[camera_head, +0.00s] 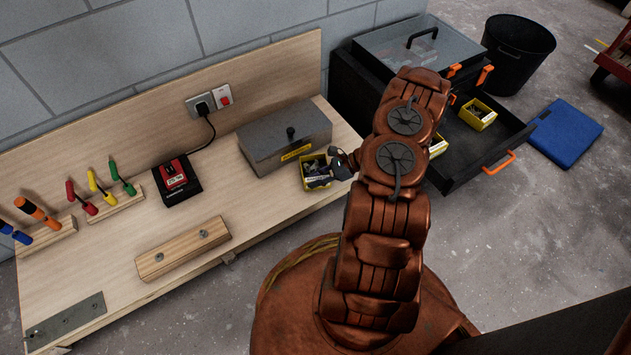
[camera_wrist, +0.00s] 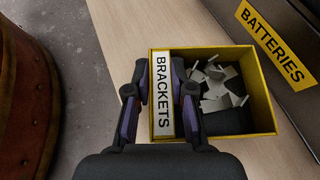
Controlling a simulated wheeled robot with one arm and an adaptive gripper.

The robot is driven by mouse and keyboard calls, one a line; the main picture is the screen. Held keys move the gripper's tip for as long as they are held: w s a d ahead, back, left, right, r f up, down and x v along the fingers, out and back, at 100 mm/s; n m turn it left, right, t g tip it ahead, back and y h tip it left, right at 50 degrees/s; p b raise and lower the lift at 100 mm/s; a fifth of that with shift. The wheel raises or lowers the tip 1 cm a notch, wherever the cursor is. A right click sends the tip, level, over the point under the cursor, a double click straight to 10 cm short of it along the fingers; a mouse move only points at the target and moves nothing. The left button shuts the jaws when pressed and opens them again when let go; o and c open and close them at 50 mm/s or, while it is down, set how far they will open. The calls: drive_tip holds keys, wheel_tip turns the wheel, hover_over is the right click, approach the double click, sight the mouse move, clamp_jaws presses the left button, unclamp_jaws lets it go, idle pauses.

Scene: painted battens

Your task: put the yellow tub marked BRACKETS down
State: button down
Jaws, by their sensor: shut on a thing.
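The yellow tub marked BRACKETS (camera_wrist: 262,108) holds several pale metal brackets. In the head view the tub (camera_head: 306,178) is at the right end of the wooden bench, in front of a grey box. In the head view my gripper (camera_head: 337,169) reaches the tub from the right, and my arm hides part of that area. I cannot tell whether the tub's base touches the bench.
The grey box marked BATTERIES (camera_head: 285,138) stands close behind the tub. A black charger (camera_head: 177,181) and a wooden batten (camera_head: 183,248) lie further left on the bench (camera_head: 245,205). Bare bench lies between them. A black open drawer with yellow tubs (camera_head: 478,114) is at right.

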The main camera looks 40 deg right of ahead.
drive_tip(key=c, duration=1)
unclamp_jaws()
